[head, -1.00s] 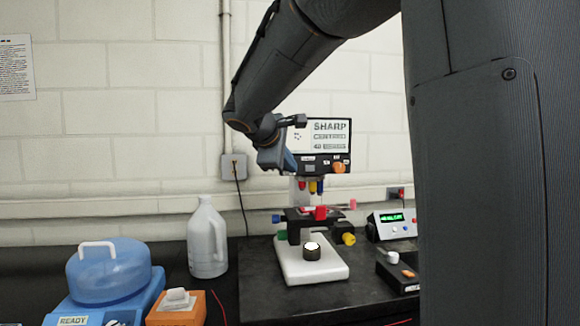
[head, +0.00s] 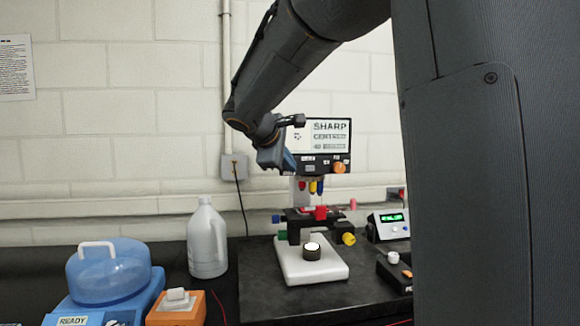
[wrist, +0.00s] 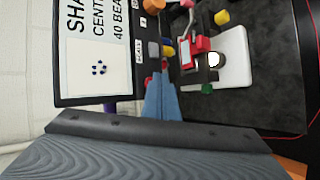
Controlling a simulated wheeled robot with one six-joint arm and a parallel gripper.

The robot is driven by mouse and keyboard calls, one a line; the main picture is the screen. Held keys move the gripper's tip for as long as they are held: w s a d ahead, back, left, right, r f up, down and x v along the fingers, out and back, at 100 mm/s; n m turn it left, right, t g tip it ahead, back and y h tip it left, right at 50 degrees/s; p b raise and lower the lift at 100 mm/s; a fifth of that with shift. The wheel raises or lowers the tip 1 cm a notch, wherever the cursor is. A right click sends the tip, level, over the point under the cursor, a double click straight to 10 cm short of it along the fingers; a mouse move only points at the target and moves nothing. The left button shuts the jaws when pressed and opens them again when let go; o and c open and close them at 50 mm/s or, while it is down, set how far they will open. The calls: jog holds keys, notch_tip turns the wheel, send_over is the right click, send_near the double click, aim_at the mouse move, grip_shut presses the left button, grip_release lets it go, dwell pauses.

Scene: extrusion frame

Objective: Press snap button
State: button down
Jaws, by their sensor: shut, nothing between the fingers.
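The microscope's screen unit (head: 322,135) reads "SHARP", "CENTRED" and a third line. Below its display is a dark panel strip with small labelled buttons and an orange knob (head: 339,168). In the wrist view, a grey button (wrist: 153,49) sits on this panel beside small labels. I cannot read which button is the snap button. My gripper (head: 291,168) is at the left end of the panel in the head view, hiding that part. In the wrist view, my blue gripper (wrist: 161,76) is shut and empty, its tips close to the panel; contact cannot be told.
Below the screen stand the microscope's coloured objectives, stage with a red clip, and white base (head: 312,272). A white jug (head: 207,240) and a blue centrifuge (head: 108,270) stand left. A device with a green display (head: 388,226) stands right.

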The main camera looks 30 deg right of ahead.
jog(key=shift+w+d, duration=0.1)
jog(key=shift+w, duration=0.25)
dwell(0.4)
jog(key=shift+s, duration=0.1)
jog(key=shift+s+a, duration=0.2)
jog(key=shift+s, duration=0.5)
jog(key=shift+s+a+b, duration=0.25)
jog(key=shift+s, duration=0.55)
jog(key=shift+s+a+b, duration=0.2)
jog(key=shift+s, duration=0.6)
jog(key=shift+s+a+b, duration=0.25)
jog(key=shift+s, duration=0.55)
